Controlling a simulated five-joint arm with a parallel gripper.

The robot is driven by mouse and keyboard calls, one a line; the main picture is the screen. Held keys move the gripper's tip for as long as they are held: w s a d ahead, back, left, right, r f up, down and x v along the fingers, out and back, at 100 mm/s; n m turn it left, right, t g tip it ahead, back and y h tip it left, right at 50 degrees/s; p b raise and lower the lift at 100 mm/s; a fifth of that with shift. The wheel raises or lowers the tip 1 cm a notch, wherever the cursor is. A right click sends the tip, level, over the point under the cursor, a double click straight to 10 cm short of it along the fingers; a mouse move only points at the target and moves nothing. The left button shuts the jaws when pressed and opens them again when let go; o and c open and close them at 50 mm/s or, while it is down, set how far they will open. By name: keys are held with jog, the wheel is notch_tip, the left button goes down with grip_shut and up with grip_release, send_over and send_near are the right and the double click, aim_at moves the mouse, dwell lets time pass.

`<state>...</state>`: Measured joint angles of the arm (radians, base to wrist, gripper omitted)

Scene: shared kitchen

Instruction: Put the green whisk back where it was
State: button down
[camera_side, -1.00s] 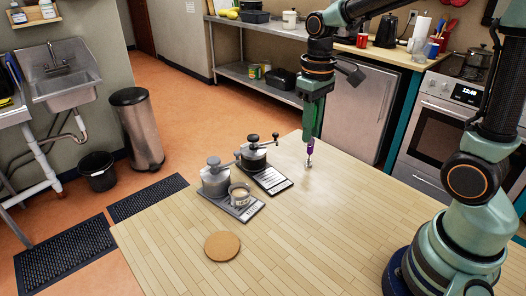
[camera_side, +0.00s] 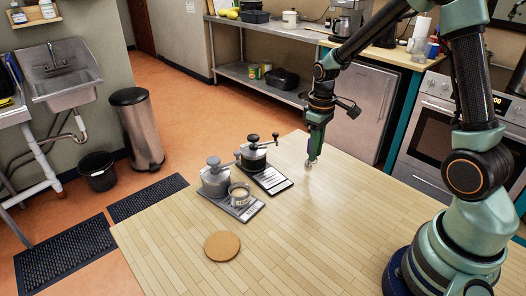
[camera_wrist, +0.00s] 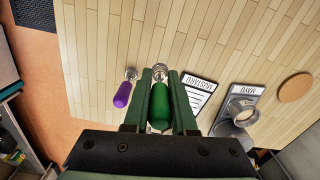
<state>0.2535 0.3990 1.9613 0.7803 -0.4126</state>
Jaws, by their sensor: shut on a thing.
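The green whisk (camera_wrist: 160,105) is between my gripper's fingers (camera_wrist: 160,75) in the wrist view, its wire head beyond the fingertips. My gripper (camera_side: 314,148) is shut on its green handle. In the side view my gripper points down low over the wooden table, right of the grinders, with a metal whisk head (camera_side: 311,161) below it. I cannot tell whether the head touches the table. A purple whisk (camera_wrist: 123,94) is left of my gripper in the wrist view, apart from the green one; I cannot make it out in the side view.
A round cork mat (camera_side: 222,246) lies nearer. The table's front middle (camera_side: 320,235) is clear.

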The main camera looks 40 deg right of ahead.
jog(key=shift+f, duration=3.1)
jog(key=shift+f, duration=0.1)
jog(key=c, duration=0.7)
grip_release()
jog(key=shift+c, duration=0.2)
notch_tip(320, 180, up, 12)
jog(key=shift+r, duration=0.2)
jog(key=s+a+r+m+t, duration=0.1)
jog(key=s+a+r+t, duration=0.4)
jog(key=s+a+r, duration=0.4)
jog(key=shift+s+a+r+m+t, duration=0.3)
jog(key=shift+a+r+m, duration=0.1)
jog(key=shift+r, duration=0.55)
